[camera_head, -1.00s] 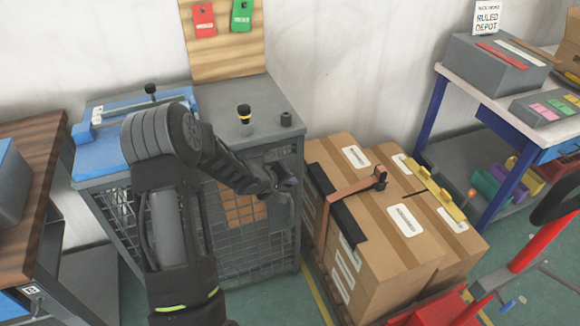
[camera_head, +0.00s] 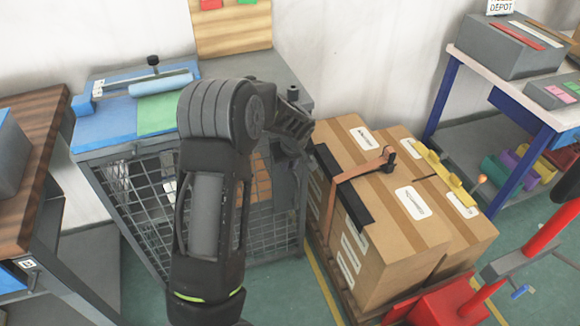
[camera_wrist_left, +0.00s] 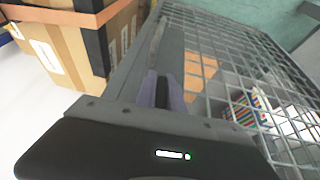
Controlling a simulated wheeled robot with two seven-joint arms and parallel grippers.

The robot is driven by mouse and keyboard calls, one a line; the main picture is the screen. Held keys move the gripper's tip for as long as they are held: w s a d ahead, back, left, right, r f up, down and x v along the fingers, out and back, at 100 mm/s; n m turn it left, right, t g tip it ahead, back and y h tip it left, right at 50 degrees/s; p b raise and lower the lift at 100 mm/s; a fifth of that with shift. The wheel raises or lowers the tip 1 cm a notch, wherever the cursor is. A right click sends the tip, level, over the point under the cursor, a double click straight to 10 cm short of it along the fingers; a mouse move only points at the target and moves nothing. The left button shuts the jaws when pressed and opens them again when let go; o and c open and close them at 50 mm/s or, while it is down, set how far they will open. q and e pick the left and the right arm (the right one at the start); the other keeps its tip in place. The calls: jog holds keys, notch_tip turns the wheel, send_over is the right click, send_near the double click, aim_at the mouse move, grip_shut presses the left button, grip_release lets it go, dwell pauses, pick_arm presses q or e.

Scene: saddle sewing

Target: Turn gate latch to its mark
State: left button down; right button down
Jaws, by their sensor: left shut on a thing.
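My left gripper (camera_wrist_left: 163,92) shows in the left wrist view, with its two pale purple-grey fingers close together on a narrow dark piece, which I take to be the gate latch (camera_wrist_left: 163,98). The fingers and the gripper body hide most of the latch, and I cannot make out its mark or its angle. The wire mesh gate (camera_wrist_left: 235,65) lies just right of the fingers. In the head view the gate (camera_head: 135,205) is on the front of the grey cage bench, and my left arm covers its right part. The right gripper is not in view.
Taped cartons (camera_head: 385,215) stand close to the right of the cage bench. A wooden table (camera_head: 35,130) is at the left. A blue roll (camera_head: 160,84) and a green mat (camera_head: 155,115) lie on the bench top. A red stand (camera_head: 520,260) is at the far right.

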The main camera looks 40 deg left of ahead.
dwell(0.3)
pick_arm(q)
jog(key=c, duration=1.4)
grip_release()
jog(key=shift+c, duration=0.2)
jog(key=v, duration=0.7)
jog(key=shift+r, duration=0.4)
jog(key=shift+d+f, duration=0.1)
jog(key=shift+d, duration=0.05)
